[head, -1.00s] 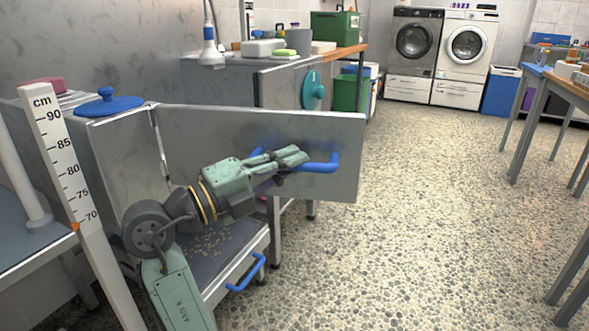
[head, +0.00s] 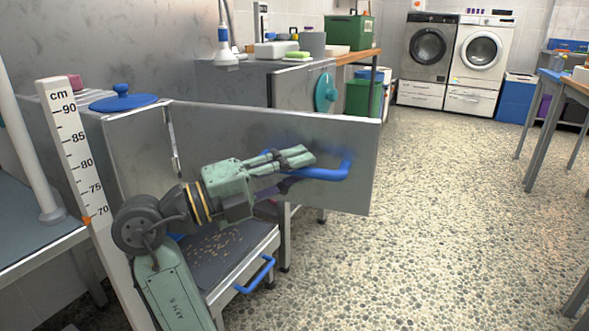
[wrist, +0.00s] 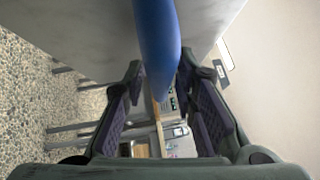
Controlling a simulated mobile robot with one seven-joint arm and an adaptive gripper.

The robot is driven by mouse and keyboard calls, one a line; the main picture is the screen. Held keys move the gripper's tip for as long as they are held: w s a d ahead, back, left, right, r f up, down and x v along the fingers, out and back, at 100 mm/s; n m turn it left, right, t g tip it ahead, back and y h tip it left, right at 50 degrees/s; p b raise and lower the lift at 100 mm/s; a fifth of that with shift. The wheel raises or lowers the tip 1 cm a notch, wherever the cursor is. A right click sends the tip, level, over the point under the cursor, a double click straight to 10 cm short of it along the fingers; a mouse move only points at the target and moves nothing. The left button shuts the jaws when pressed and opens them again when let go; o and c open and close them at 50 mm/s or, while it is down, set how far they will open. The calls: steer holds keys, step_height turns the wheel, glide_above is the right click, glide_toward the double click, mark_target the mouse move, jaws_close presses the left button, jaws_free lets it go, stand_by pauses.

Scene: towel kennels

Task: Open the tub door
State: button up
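The tub door (head: 230,135) is a flat steel panel, swung wide open from its hinge on the left. The steel tub housing (head: 138,150) behind it has a blue round lid on top. The door's blue bar handle (head: 335,172) is near its free right edge. My gripper (head: 305,157) is at the handle, in front of the panel. In the wrist view the blue handle (wrist: 157,45) runs between the two fingers of my gripper (wrist: 160,95), with visible gaps on both sides. The gripper is open; contact with the handle cannot be told.
Below the door is a tray-like drawer (head: 222,250) with scattered bits and a blue handle. A measuring post (head: 72,150) stands at left. A second steel unit (head: 295,90) stands behind the door. The pebbled floor (head: 450,220) at right is clear, with tables beyond.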

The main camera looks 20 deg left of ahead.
steer(key=shift+o, duration=0.7)
steer(key=shift+s+a, duration=0.1)
steer(key=v, duration=1.1)
steer(key=shift+s+a, duration=0.25)
steer(key=shift+a, duration=0.05)
